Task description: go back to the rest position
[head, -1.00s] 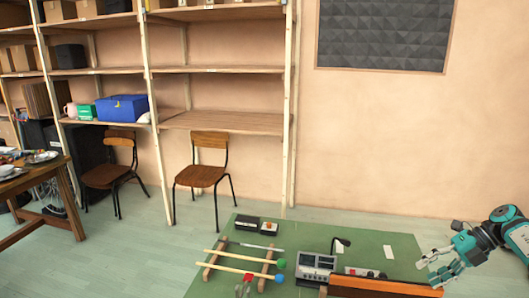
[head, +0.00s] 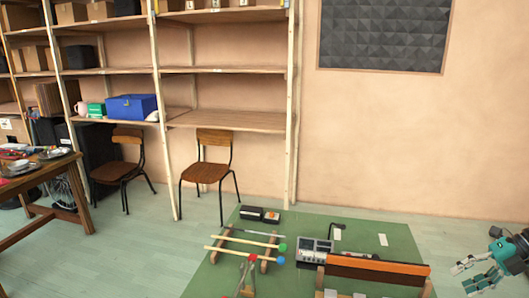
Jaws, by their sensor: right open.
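My right gripper (head: 464,276) is at the lower right of the head view, with its teal fingers spread and nothing between them. It is off to the right of the green-topped surface (head: 400,240), apart from the things on it. My right arm comes in from the right edge. My left gripper is not in view.
Two chairs (head: 205,172) and shelves stand behind. A cluttered table (head: 55,165) is at left.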

